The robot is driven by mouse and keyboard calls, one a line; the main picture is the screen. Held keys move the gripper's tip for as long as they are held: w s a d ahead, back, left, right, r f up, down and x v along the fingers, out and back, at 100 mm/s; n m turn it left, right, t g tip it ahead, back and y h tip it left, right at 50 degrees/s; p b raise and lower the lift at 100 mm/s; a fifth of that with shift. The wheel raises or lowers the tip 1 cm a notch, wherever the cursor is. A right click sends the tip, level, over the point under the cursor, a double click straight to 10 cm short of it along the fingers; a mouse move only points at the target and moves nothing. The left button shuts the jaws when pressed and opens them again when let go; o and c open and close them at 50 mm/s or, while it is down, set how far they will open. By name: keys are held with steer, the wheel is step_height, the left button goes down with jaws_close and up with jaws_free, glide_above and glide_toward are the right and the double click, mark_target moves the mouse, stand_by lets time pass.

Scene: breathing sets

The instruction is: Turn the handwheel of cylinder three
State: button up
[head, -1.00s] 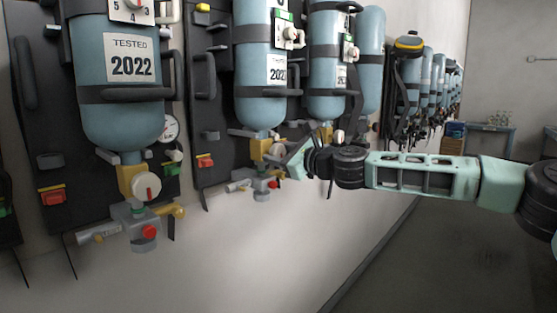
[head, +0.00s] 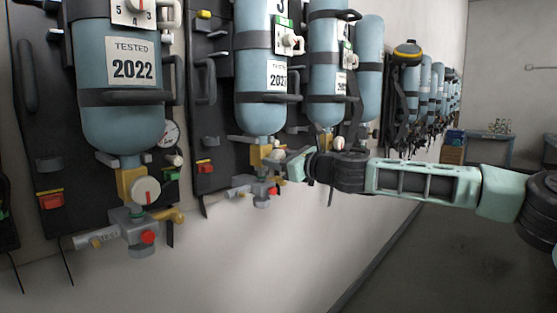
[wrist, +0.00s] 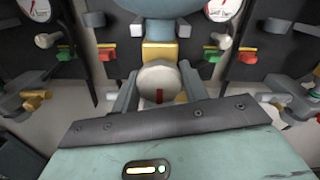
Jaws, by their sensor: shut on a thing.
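The blue cylinder (head: 262,116) second from the left hangs on the wall rack; its label is partly hidden and only part of a number shows. Its pale round handwheel (wrist: 163,84) with a red mark sits below a yellow valve block (wrist: 160,53). My gripper (wrist: 160,88) is shut on this handwheel, one grey finger on each side of it. In the head view my gripper (head: 280,160) reaches in from the right at this valve, and my fingers mostly hide the wheel.
A nearer cylinder (head: 120,115) labelled 2022 hangs at left with its own white handwheel (head: 146,191). Gauges and red and green blocks flank the valve. The floor below is clear.

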steer(key=o, duration=1)
steer(key=b+v, duration=0.5)
steer(key=v, duration=1.2)
steer(key=shift+s+d, duration=0.15)
